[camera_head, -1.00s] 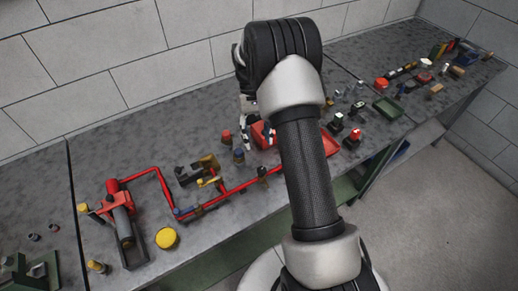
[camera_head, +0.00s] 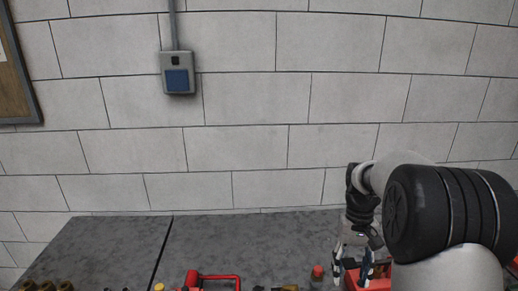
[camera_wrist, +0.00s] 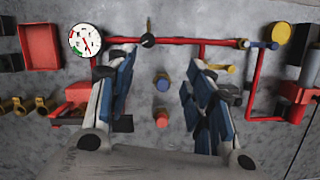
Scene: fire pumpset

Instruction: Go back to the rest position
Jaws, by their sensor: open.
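My gripper (camera_head: 350,278) hangs down at the lower right of the head view, over the worktop. Its two fingers are apart, with nothing held between them. In the wrist view my gripper (camera_wrist: 162,62) is also open, with blue-padded fingers spread left and right. Below the gap, a blue-topped fitting (camera_wrist: 163,82) and a red-topped fitting (camera_wrist: 162,115) stand on the grey bench, apart from the fingers. The red-topped fitting also shows in the head view (camera_head: 318,271). The bottom of the head view cuts off most of the bench.
A red pipe assembly (camera_wrist: 180,41) runs across the wrist view, with a white gauge (camera_wrist: 85,40) at left and a yellow cap (camera_wrist: 281,33) at right. A wall box (camera_head: 178,72) is above the bench (camera_head: 110,242).

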